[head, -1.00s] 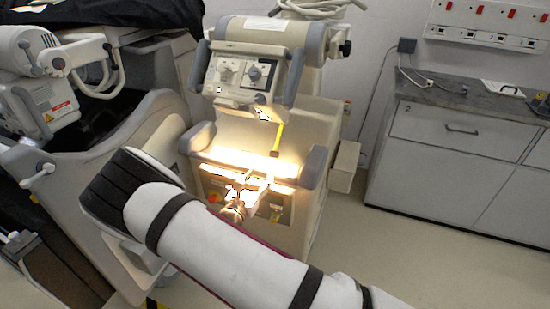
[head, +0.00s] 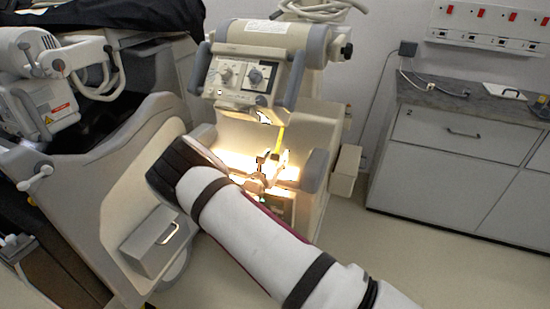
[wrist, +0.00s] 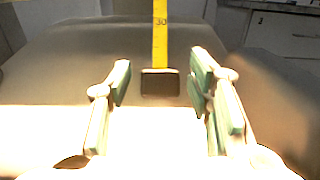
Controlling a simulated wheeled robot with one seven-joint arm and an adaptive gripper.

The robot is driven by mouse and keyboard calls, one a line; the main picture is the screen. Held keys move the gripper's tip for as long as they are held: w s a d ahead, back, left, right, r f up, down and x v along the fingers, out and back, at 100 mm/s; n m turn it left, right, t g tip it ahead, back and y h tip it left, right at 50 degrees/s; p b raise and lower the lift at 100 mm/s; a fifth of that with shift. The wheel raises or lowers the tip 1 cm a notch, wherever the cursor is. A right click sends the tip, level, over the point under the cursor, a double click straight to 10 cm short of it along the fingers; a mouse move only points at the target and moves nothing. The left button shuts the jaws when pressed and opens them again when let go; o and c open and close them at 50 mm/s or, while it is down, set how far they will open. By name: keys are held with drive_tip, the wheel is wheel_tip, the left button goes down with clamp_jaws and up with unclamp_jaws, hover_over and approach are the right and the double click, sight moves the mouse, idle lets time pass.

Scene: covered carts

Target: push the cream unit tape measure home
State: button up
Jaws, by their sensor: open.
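The cream unit (head: 318,125) stands upright at the middle of the head view. Its tape measure (head: 281,138) is a narrow yellow strip on the front. In the wrist view the yellow tape (wrist: 160,35) runs down, with a "30" marking, to a dark rectangular block (wrist: 160,83). My gripper (head: 268,165) is at the unit's brightly lit front, just below the tape. In the wrist view my gripper (wrist: 160,78) is open, one finger on each side of the block. I cannot tell whether anything touches. My arm hides part of the unit's lower front.
A grey-beige cart (head: 125,185) with a small handled drawer (head: 150,245) stands close on the left. Blue-grey arms flank the unit's front. A drawer cabinet (head: 450,160) stands at the right. The floor (head: 430,255) between is clear.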

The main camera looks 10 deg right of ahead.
drive_tip(key=shift+w, duration=0.1)
clamp_jaws()
drive_tip(key=w+r, duration=0.1)
drive_tip(key=d+r, duration=0.1)
drive_tip(key=w+d+r, duration=0.1)
drive_tip(key=shift+w+r, duration=0.35)
drive_tip(key=shift+r, duration=0.05)
unclamp_jaws()
drive_tip(key=shift+f, duration=0.1)
drive_tip(key=v, duration=1.2)
